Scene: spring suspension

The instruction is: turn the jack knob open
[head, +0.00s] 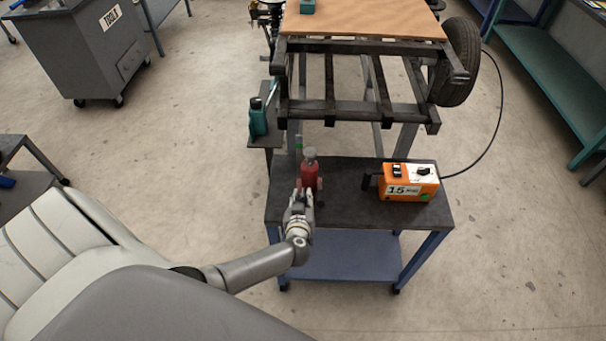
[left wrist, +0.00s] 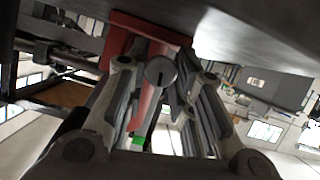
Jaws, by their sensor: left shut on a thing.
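A red bottle jack (head: 309,174) with a grey top stands on the dark top of a small cart. My left gripper (head: 301,196) is at the near side of the jack, low down by its base. In the left wrist view the red jack (left wrist: 143,105) shows behind the fingers. The round grey jack knob (left wrist: 160,71), with a dark slot line on its face, sits between the two fingers of my left gripper (left wrist: 167,80). The fingers are shut on the knob. The exact contact is partly hidden. My right gripper is not in view.
An orange box marked 15 (head: 409,182) stands on the cart (head: 345,205) to the right, with a black cable. Behind is a dark frame (head: 350,108) with a tyre (head: 460,62). A teal bottle (head: 258,117) stands left of it.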

